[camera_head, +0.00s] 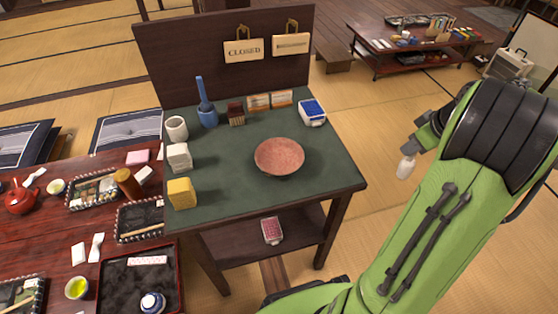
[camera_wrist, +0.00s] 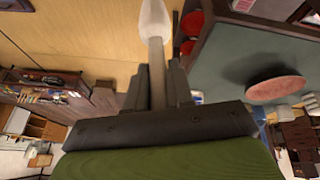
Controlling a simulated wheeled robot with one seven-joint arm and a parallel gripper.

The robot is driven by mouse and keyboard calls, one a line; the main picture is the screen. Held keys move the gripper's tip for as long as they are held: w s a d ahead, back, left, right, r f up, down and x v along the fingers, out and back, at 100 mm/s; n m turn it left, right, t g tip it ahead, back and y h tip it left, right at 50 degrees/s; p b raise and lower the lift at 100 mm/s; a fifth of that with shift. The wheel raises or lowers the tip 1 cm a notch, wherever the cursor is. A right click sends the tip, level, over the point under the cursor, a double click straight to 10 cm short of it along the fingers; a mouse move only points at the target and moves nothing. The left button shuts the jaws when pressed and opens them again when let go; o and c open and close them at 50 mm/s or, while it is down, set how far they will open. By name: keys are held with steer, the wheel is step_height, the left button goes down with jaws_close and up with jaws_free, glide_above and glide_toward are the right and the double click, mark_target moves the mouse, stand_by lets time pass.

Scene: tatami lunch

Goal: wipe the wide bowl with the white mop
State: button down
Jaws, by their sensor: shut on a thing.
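The wide bowl (camera_head: 279,155) is reddish and shallow, and sits upright on the green-topped table (camera_head: 225,183), right of its middle. It also shows at the right of the wrist view (camera_wrist: 275,84). My gripper (camera_head: 415,146) is to the right of the table, apart from the bowl and above the tatami floor. In the wrist view, my gripper (camera_wrist: 157,92) is shut on the handle of the white mop (camera_wrist: 153,20). The mop's white head points away from the fingers; in the head view the mop (camera_head: 405,168) hangs below my gripper.
On the table stand a yellow sponge (camera_head: 182,193), a white block (camera_head: 179,157), a pale cup (camera_head: 176,128), a blue pot with a blue handle (camera_head: 207,112), a brown brush (camera_head: 236,114) and a blue-and-white box (camera_head: 312,111). A dark signboard (camera_head: 190,55) closes the back. The front right tabletop is clear.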

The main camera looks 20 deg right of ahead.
steer(key=n+p, duration=0.1)
steer(key=n+y+p, duration=0.1)
steer(key=n, duration=0.1)
steer(key=n+y+p, duration=0.1)
steer(key=shift+w+d+r+n+g, duration=0.1)
steer(key=shift+d+r+n+g, duration=0.2)
steer(key=shift+n, duration=0.1)
steer(key=shift+w+a+n+y+p, duration=0.1)
steer(key=shift+n+y+p, duration=0.3)
steer(key=shift+n+p, duration=0.6)
steer(key=n, duration=0.1)
steer(key=n+g+y+p, duration=0.1)
steer(key=n, duration=0.1)
steer(key=n+p, duration=0.1)
steer(key=n, duration=0.1)
steer(key=shift+w+a+f+g, duration=0.1)
steer(key=shift+w+f+g, duration=0.05)
steer(key=shift+f+g, duration=0.2)
steer(key=m+h+b, duration=0.1)
steer(key=m+b, duration=0.2)
steer(key=m, duration=0.1)
steer(key=m+t+h+b, duration=0.1)
steer(key=m+h+b, duration=0.1)
steer(key=m, duration=0.3)
steer(key=a+m+t+h+b, duration=0.1)
steer(key=m+b, duration=0.3)
steer(key=shift+w+m+h, duration=0.25)
steer(key=shift+m+h, duration=0.05)
